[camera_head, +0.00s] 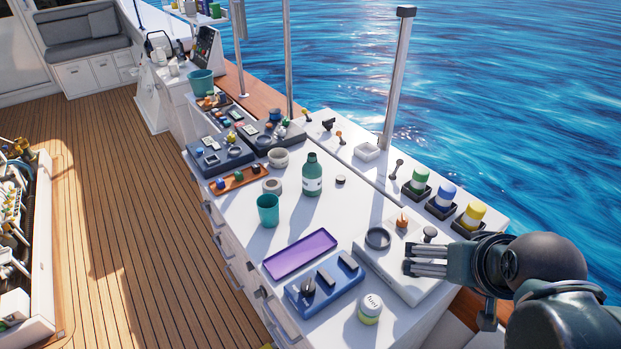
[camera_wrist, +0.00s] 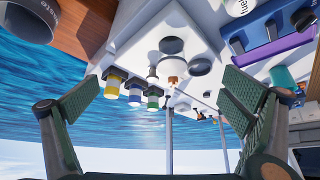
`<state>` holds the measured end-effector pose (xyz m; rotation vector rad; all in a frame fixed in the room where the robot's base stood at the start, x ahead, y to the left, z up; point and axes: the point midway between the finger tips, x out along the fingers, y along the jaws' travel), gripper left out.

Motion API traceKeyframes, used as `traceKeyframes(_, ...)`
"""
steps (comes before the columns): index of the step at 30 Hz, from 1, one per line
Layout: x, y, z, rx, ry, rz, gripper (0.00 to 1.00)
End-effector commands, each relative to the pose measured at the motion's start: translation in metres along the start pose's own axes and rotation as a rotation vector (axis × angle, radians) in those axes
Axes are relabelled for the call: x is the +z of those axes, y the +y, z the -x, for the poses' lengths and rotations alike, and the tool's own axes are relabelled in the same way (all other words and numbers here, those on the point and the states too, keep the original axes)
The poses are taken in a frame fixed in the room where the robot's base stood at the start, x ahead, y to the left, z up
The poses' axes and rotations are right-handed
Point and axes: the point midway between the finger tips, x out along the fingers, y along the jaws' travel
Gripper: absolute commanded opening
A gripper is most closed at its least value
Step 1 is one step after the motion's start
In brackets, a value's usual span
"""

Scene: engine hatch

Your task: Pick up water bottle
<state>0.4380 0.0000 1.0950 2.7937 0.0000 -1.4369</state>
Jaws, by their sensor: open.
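A dark green bottle (camera_head: 312,178) with a pale label band stands upright on the white counter (camera_head: 290,215) in the head view, behind and to the right of a teal cup (camera_head: 268,211). My gripper (camera_head: 408,260) is at the right of the counter, well to the right of and nearer than the bottle, and apart from it. In the wrist view my gripper (camera_wrist: 163,88) has its two green-padded fingers spread wide with nothing between them. A teal object (camera_wrist: 283,80) shows at the right there; I cannot tell if it is the bottle or the cup.
Several capped jars stand in black holders along the right edge. An orange tray (camera_head: 240,180) lies left of the bottle. A metal post (camera_head: 398,80) rises behind.

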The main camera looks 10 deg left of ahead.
Motion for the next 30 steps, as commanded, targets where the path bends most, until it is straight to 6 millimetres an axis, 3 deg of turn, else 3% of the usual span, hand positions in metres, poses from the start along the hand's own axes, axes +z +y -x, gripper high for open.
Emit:
traceKeyframes(10, 0.0000, 0.0000, 0.0000, 0.000, 0.000, 0.000, 1.00)
traceKeyframes(20, 0.0000, 0.0000, 0.0000, 0.000, 0.000, 0.000, 0.59)
traceKeyframes(30, -0.0006, -0.0004, -0.0003, -0.001, 0.001, 0.001, 0.59)
